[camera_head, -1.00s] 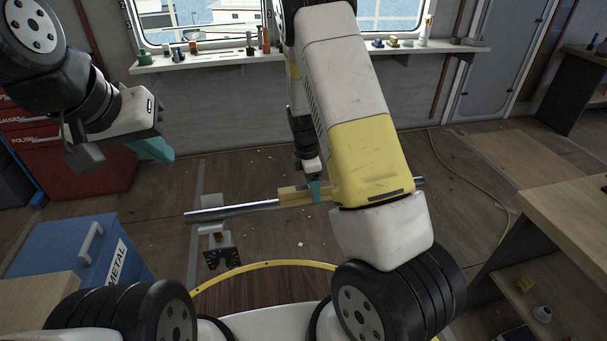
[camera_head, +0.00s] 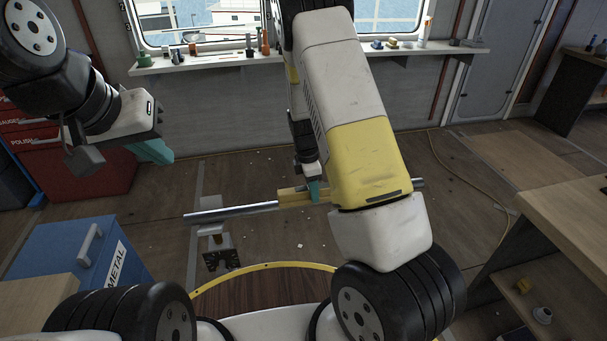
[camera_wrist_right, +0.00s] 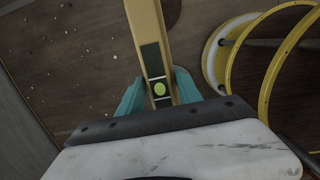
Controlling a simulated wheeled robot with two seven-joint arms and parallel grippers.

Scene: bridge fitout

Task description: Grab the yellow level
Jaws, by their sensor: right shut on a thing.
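The yellow level (camera_head: 291,195) shows in the head view beside the teal fingers of my right gripper (camera_head: 314,191), partly hidden by my right arm. In the right wrist view the level (camera_wrist_right: 146,30) runs up from between the teal fingers of my right gripper (camera_wrist_right: 159,94), with its green vial between them. The right gripper is shut on the level. My left gripper (camera_head: 152,151) is at the left of the head view, away from the level; its finger opening does not show clearly.
A metal tube (camera_head: 232,212) lines up with the level; whether they touch is unclear. A metal bracket (camera_head: 220,254) is below the tube. A blue METAL box (camera_head: 72,254) and red cabinet (camera_head: 80,165) stand left. A wooden bench (camera_head: 560,215) is right. A yellow-rimmed round (camera_head: 265,266) lies in front.

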